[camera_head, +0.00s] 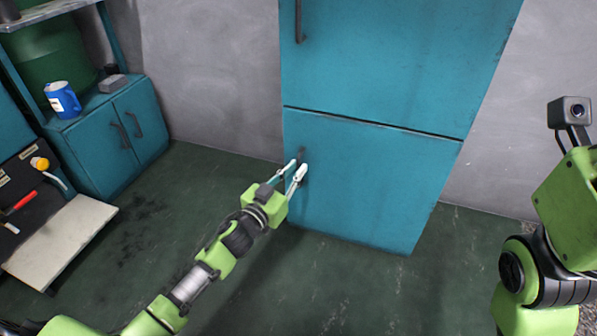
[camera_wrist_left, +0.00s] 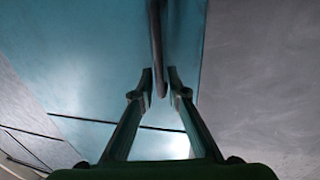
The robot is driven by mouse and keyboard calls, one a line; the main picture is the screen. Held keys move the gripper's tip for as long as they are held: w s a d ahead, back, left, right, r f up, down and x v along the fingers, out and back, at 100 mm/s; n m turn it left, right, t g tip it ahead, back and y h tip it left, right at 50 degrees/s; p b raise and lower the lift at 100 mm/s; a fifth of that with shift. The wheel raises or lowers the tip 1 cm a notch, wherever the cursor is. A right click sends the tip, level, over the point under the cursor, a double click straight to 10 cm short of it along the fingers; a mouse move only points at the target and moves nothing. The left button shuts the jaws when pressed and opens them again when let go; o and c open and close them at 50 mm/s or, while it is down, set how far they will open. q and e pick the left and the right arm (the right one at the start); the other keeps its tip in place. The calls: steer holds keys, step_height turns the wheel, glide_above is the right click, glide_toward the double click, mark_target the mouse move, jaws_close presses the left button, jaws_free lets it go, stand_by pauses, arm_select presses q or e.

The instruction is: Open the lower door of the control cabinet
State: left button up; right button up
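The control cabinet is tall and teal, with an upper door (camera_head: 390,55) and a lower door (camera_head: 375,180) split by a dark seam. The lower door is closed, and it also fills much of the left wrist view (camera_wrist_left: 90,70). Its dark vertical handle (camera_head: 302,154) is at the door's upper left. My left gripper (camera_head: 296,168) is at this handle, fingers apart. In the left wrist view the handle (camera_wrist_left: 157,45) runs down between the two open fingertips (camera_wrist_left: 160,80), with gaps visible.
A low teal cabinet (camera_head: 105,145) with a blue canister (camera_head: 62,100) on it stands at the left. A board with tools (camera_head: 25,200) is at the far left. The dark green floor (camera_head: 330,290) before the control cabinet is clear. A grey wall (camera_head: 210,80) is behind.

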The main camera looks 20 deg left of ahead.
arm_select(q)
steer(key=shift+x, duration=1.05)
jaws_close()
steer(key=shift+s, duration=0.1)
